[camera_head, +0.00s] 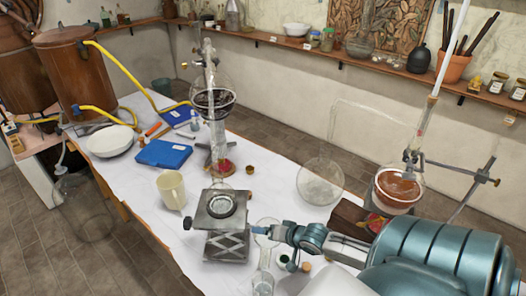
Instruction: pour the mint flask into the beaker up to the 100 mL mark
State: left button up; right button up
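My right arm comes in from the lower right, and its gripper (262,231) is beside the rim of a clear glass vessel (262,284) at the table's front edge. I cannot tell whether the fingers are apart, shut or touching the glass. The vessel has a flared top and narrow neck; its lower part is cut by the picture's bottom edge. No mint-coloured liquid is clear in it, and I cannot tell whether it is the flask or the beaker. A wide clear glass vessel (320,182) stands farther back and looks empty. No graduation mark is legible. My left gripper is out of view.
A metal lab jack (222,212) stands just left of my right gripper, below a glass apparatus on a stand (213,105). A beige mug (172,190), blue case (164,154) and white bowl (110,141) are left. A flask of brown liquid (398,186) is clamped at right.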

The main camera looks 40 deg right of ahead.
jog(key=shift+s+r+p, duration=0.1)
jog(key=shift+r+p, duration=0.15)
jog(key=shift+p, duration=0.05)
dwell(0.8)
jog(key=shift+a+r, duration=0.1)
jog(key=shift+r, duration=0.05)
dwell(0.8)
jog(key=shift+d+f+g+y+b, duration=0.15)
jog(key=shift+f+b, duration=0.2)
jog(key=shift+f, duration=0.05)
jog(key=shift+d+f+g+y+b, duration=0.1)
jog(key=shift+f+g+y+b, duration=0.05)
jog(key=shift+f+b, duration=0.2)
jog(key=shift+w+d+f+m+g+y+b, duration=0.2)
jog(key=shift+f+m+g+y+b, duration=0.15)
jog(key=shift+f+b, duration=0.25)
jog(key=shift+w+d+f+m+g+y+b, duration=0.15)
jog(key=shift+f+m+g+y+b, duration=0.25)
jog(key=shift+b, duration=0.25)
jog(key=shift+w+f+g+y+b, duration=0.1)
jog(key=shift+f+g+y+b, duration=0.15)
jog(key=shift+b, duration=0.1)
